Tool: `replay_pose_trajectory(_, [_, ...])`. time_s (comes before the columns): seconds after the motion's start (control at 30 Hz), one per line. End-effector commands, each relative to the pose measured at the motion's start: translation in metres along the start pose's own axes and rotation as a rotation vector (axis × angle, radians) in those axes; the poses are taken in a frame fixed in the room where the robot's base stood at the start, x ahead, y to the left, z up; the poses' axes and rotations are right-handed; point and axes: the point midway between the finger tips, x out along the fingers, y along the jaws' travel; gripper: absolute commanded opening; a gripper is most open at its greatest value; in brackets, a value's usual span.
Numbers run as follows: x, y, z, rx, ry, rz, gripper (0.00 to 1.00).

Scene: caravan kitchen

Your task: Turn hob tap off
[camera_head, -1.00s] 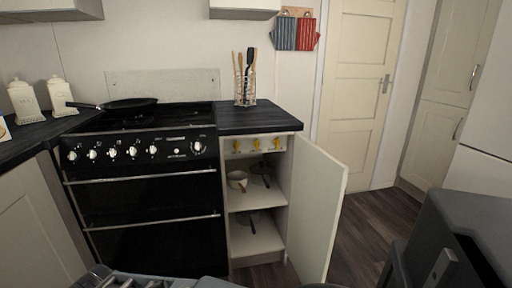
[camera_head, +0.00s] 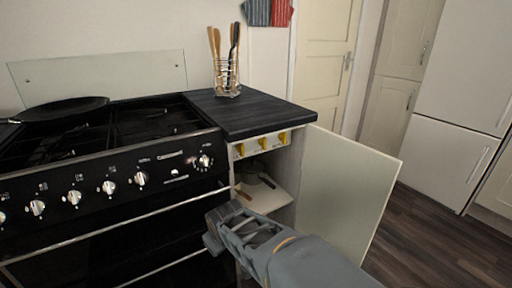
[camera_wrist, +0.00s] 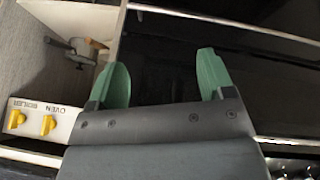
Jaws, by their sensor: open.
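A white panel (camera_head: 250,147) with three yellow taps is at the top of the open cupboard right of the cooker. In the wrist view, upside-down labels mark the left tap (camera_wrist: 17,120) boiler and the right tap (camera_wrist: 47,124) oven. The remaining tap, leftmost in the head view (camera_head: 239,151), has no legible label there and is hidden in the wrist view. The tap handles look roughly upright in the head view. My gripper (camera_wrist: 163,72) is open and empty, fingers apart. In the head view my gripper (camera_head: 218,228) is below the panel, before the cooker's right edge, apart from the taps.
The open cupboard door (camera_head: 350,190) stands out to the right of my arm. The black cooker (camera_head: 110,215) with a handle bar fills the left. Pans lie on the cupboard shelf (camera_head: 268,195). A utensil holder (camera_head: 227,78) stands on the worktop (camera_head: 250,112).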

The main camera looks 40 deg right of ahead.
Motion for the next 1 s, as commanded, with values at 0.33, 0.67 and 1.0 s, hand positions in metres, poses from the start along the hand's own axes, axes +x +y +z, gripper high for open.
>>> replay_pose_trajectory(0.33, [-0.006, 0.167, -0.062, -0.597, 0.435, 0.511, 0.83])
replay_pose_trajectory(0.67, [-0.036, 0.211, -0.062, -1.013, 0.667, 0.792, 0.83])
replay_pose_trajectory(1.0, [-0.032, 0.217, -0.08, -1.101, 0.735, 0.855, 0.83])
